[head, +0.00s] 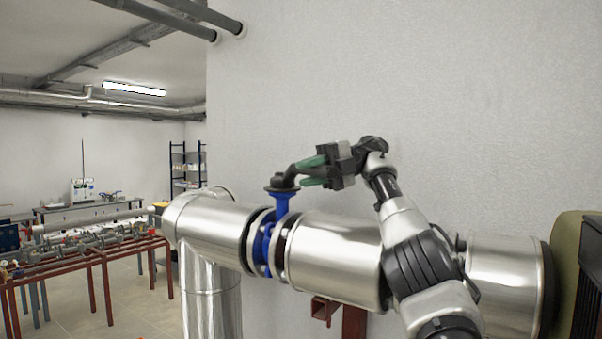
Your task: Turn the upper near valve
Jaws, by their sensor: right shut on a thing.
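The valve has a blue body (277,222) set between two flanges in a thick silver pipe. Its dark lever handle (291,179) sits on top of the blue stem and points up and to the right. My right gripper (312,172), with green fingers, is shut on the handle at its right end. The fingers and gripper body hide the outer part of the handle. My right arm comes up from the bottom right, in front of the pipe. My left gripper is not in view.
The silver pipe (330,255) runs across the middle and bends down at its left end. A plain grey wall (420,90) stands close behind. Red frames with smaller pipes (90,250) stand at the left. A dark shelf (188,165) is further back.

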